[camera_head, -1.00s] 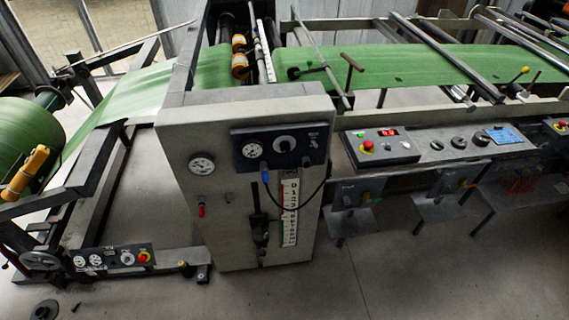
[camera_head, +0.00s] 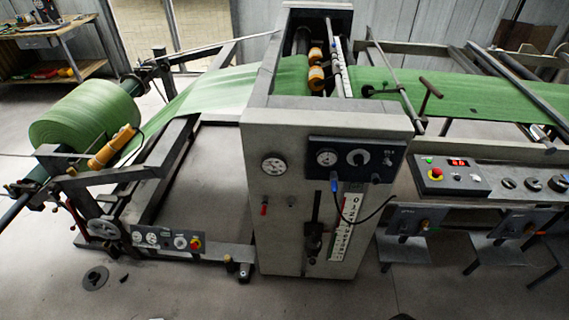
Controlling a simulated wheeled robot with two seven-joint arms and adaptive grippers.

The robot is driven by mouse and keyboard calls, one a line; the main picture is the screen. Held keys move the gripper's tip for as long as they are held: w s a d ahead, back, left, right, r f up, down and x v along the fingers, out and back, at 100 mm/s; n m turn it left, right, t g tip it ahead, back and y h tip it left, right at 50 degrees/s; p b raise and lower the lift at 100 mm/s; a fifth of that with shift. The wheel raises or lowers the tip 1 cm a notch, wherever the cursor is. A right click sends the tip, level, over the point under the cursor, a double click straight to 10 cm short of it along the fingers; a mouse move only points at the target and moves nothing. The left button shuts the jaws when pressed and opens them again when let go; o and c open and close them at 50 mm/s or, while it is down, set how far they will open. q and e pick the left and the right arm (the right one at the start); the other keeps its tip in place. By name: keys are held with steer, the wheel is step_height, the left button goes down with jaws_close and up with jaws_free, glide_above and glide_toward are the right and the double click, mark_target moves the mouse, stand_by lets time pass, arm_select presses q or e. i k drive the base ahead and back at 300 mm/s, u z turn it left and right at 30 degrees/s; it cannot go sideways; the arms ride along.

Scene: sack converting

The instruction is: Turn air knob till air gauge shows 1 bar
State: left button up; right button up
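A dark panel (camera_head: 357,160) on the front of the grey cabinet carries a round white gauge (camera_head: 326,157) and a dial-like knob (camera_head: 358,158). A larger white gauge (camera_head: 274,166) sits on the cabinet face to the left. The labels and needle readings are too small to read, so I cannot tell which pair is for air. Neither of my grippers is in view.
A green roll (camera_head: 85,120) sits in the unwind frame at left, its web running up into the cabinet (camera_head: 256,130). A control console (camera_head: 455,178) stands at right. A workbench (camera_head: 45,42) is at the back left. Open floor lies in front; a round dark object (camera_head: 95,278) is on it.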

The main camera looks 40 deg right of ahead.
mark_target(358, 159)
steer(key=u, duration=0.45)
steer(key=i, duration=1.25)
steer(key=z, duration=2.25)
